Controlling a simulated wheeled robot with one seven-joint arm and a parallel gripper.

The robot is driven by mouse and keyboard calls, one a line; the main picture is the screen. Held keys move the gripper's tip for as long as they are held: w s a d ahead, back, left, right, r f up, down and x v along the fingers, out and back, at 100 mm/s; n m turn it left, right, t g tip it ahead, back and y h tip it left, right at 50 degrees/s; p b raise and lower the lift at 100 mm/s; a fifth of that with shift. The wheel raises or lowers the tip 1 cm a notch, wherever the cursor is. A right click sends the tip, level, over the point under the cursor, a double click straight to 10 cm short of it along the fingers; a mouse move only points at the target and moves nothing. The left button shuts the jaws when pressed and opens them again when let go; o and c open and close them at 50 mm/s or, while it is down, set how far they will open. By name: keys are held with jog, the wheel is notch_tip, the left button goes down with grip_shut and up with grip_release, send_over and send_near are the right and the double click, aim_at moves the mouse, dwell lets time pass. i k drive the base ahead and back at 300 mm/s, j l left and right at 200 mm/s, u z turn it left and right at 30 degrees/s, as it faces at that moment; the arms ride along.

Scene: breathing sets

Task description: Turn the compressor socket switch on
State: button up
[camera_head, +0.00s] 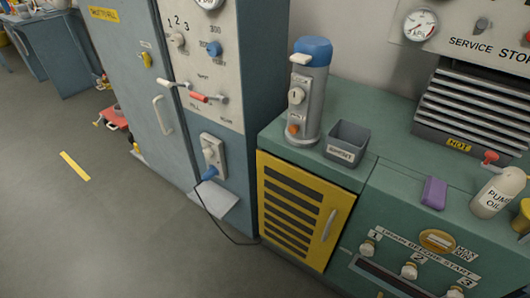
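A pale socket unit (213,155) is fixed low on the blue-grey cabinet panel, left of centre. A small knob or switch shows on its face; its on or off position is too small to tell. A blue plug (209,174) sits at the lower part of the socket, and a black cable (213,217) runs from it down to the floor and towards the yellow louvred door. My gripper is not in view.
A yellow louvred door (328,215) and a green bench (378,180) stand to the right. A grey canister with a blue cap (312,52) and a small dark bin (347,143) are on the bench. Red and white levers (207,97) stick out above the socket.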

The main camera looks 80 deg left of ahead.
aim_at(207, 152)
jog(key=u, duration=2.85)
jog(key=i+j+z, duration=0.1)
jog(key=i+j, duration=0.2)
jog(key=i, duration=0.2)
jog(key=i+j+z, duration=0.1)
jog(key=i+j, duration=0.2)
jog(key=i, duration=0.15)
